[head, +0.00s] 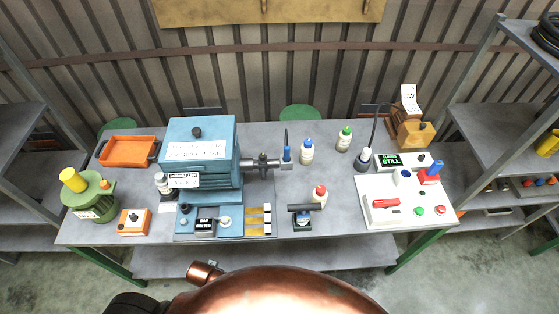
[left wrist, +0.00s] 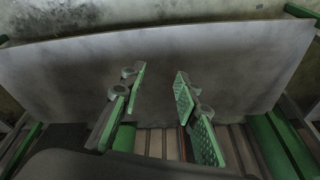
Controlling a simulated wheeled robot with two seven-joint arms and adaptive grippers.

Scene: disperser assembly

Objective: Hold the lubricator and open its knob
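No thing is clearly marked as the lubricator. Candidates on the workbench are a bottle with a blue cap (head: 307,151), a bottle with a green cap (head: 344,139), a bottle with a red cap (head: 319,196), and a white bottle with a dark cap (head: 162,184) beside the blue machine. A green drum-like unit with a yellow knob (head: 91,197) stands at the far left. All stand upright. My left gripper (left wrist: 160,95) shows in the left wrist view, open and empty, its green pads apart, facing a bare grey surface. Neither gripper shows in the head view.
The grey workbench (head: 265,225) carries a blue machine (head: 199,143), an orange tray (head: 128,152), an orange box (head: 134,222), a black-topped device (head: 302,216) and a white control panel (head: 408,205). Shelves stand on both sides.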

